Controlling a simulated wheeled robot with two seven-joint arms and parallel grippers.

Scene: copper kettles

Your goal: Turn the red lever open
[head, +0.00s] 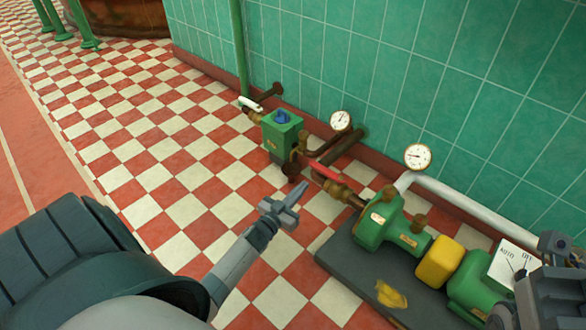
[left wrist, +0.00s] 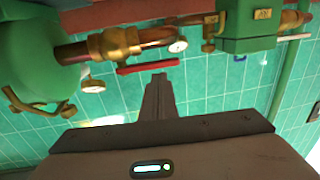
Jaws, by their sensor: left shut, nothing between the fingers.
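The red lever (head: 325,171) sits on the brass valve and pipe between the green box-shaped unit (head: 282,135) and the green pump (head: 380,222).
The pump, a yellow coupling (head: 438,261) and a green motor stand on a dark base plate with a yellow cloth (head: 391,295). Two gauges (head: 341,120) (head: 418,156) rise near the green tiled wall. A white pipe (head: 480,207) runs right. The checkered floor (head: 180,170) is clear.

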